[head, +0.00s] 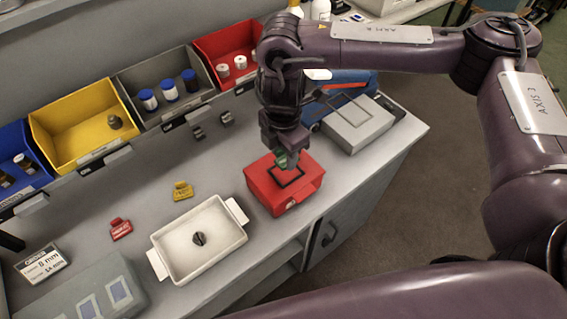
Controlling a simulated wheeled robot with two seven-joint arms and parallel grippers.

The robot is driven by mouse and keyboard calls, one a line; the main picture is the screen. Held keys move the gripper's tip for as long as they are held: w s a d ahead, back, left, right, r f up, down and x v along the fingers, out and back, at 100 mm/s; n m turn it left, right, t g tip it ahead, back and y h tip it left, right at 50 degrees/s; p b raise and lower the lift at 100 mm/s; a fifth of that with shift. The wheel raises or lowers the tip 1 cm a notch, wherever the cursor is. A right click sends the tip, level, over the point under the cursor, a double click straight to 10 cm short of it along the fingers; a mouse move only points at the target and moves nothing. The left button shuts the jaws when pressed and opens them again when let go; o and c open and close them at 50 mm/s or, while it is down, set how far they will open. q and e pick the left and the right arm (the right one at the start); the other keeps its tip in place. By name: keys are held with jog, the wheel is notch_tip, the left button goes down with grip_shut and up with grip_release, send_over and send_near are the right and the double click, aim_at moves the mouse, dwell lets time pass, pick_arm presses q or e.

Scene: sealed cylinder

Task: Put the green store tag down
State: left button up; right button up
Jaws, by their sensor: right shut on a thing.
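The green store tag (282,161) shows only as a small green patch, mostly hidden by the fingers. My right gripper (284,158) is shut on it and points down over the red box (283,200). The tag is above the box's lid, near the black square outline on it. I cannot tell whether the tag touches the lid. My left gripper is not in view.
A white tray (172,262) with a small dark part stands left of the red box. A yellow tag (183,190) and a red tag (120,228) lie on the bench. Coloured bins (72,122) line the back. A grey box (357,130) stands to the right.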

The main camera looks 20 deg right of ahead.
aim_at(283, 159)
notch_tip(283, 159, down, 4)
jog(key=shift+r, duration=0.1)
jog(key=shift+f, duration=0.5)
jog(key=shift+s+f+b, duration=0.15)
jog(key=shift+f+b, duration=0.35)
jog(key=shift+f, duration=0.1)
jog(key=o, duration=0.9)
jog(key=shift+s, duration=0.1)
jog(key=shift+o, duration=0.2)
jog(key=shift+s, duration=0.2)
